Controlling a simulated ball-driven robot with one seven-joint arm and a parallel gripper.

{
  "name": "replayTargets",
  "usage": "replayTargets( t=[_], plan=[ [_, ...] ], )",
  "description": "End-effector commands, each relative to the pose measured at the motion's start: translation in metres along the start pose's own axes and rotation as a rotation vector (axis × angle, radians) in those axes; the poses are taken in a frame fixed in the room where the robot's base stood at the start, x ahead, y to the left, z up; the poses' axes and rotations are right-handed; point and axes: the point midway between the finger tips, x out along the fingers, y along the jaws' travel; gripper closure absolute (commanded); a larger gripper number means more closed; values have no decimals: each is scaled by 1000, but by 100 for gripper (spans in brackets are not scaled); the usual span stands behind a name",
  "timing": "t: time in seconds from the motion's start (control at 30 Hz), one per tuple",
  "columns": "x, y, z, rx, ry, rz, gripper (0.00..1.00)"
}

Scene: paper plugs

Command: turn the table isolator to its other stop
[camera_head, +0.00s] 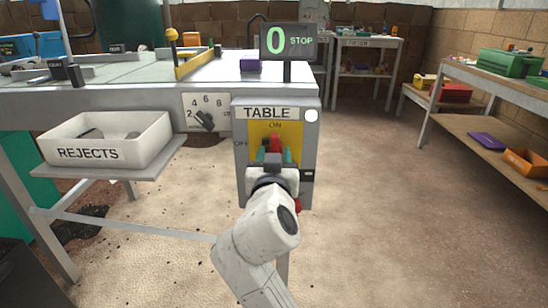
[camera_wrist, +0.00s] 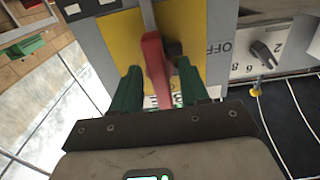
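The table isolator is a grey box labelled TABLE (camera_head: 241,165) with a yellow plate (camera_head: 258,130) under the bench edge. Its red handle (camera_head: 275,141) points up toward ON; OFF is marked at the left. In the wrist view the handle (camera_wrist: 155,62) runs between my green fingers, and OFF shows at the right. My gripper (camera_head: 274,157) is at the handle, one finger on each side. It looks open, with a gap beside the handle at the right finger in the wrist view; contact with the left finger is unclear. My gripper partly hides the plate's lower part.
A display (camera_head: 288,42) above reads 0 STOP. A numbered dial (camera_head: 206,112) is left of the isolator, and the REJECTS bin (camera_head: 110,152) sits on a shelf further left. Open floor (camera_head: 400,200) lies to the right, before shelves (camera_head: 500,115).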

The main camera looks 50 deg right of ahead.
Motion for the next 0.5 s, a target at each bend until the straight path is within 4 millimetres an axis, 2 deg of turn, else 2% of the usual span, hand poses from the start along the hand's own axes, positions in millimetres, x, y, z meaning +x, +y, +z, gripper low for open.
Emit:
replayTargets(
  t=[0.17, 0.27, 0.5],
  plan=[
    [-2, 0, -1, 0, 1, 0, 55],
    [-9, 0, -1, -2, 1, -1, 55],
    [-53, -1, -1, -2, 0, -4, 55]
  ],
)
